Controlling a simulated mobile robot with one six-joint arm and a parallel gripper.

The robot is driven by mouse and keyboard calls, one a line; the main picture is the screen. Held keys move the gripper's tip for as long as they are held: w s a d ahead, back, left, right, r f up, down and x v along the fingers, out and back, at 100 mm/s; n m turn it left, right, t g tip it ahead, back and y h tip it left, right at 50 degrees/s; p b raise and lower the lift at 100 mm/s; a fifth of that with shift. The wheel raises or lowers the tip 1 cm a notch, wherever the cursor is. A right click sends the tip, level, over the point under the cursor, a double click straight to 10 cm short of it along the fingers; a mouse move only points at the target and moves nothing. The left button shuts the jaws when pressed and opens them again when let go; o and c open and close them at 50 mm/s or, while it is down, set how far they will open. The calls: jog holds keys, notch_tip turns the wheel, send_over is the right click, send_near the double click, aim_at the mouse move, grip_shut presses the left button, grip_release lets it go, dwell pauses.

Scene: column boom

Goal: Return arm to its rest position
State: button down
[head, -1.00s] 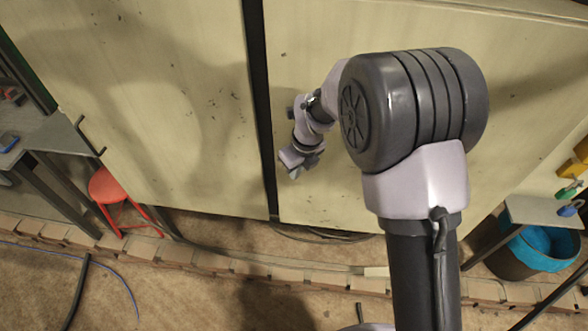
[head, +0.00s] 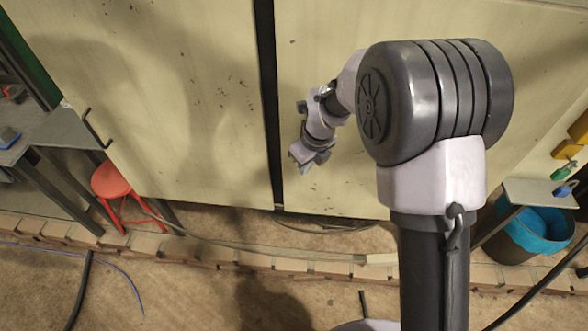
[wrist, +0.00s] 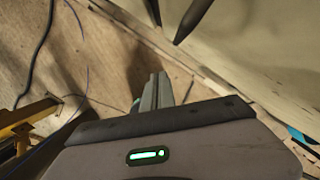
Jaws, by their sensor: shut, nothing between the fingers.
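My gripper (head: 305,163) hangs in the middle of the head view, in front of the tall pale cabinet doors (head: 150,110). It sits just right of the dark gap between the two doors and looks apart from them. In the wrist view its fingers (wrist: 156,92) are together and nothing shows between them. My arm's large dark joint covers part of the right door in the head view.
A red stool (head: 112,180) stands at the left beside a grey workbench (head: 60,130). A dark bin with a blue liner (head: 535,232) stands at the right under a small shelf (head: 540,193). Cables lie on the floor. A low brick edging (head: 210,255) runs along the doors.

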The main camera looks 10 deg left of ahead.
jog(key=s+a+p+v, duration=0.1)
jog(key=a+v, duration=0.1)
jog(key=v, duration=0.8)
jog(key=s+d+r+n+t+b, duration=0.1)
jog(key=s+d+r+n+b, duration=0.1)
jog(key=s+d+n+b, duration=0.35)
jog(key=s+d+f+n+t+b, duration=0.1)
jog(key=s+d+f+n+b, duration=0.1)
jog(key=s+d+n+b, duration=0.3)
jog(key=s+d+f+n+t+b, duration=0.2)
jog(key=s+d+n+b, duration=0.3)
jog(key=s+n, duration=0.6)
jog(key=shift+s+d+f, duration=0.3)
jog(key=shift+s+f, duration=0.05)
jog(key=shift+s, duration=0.7)
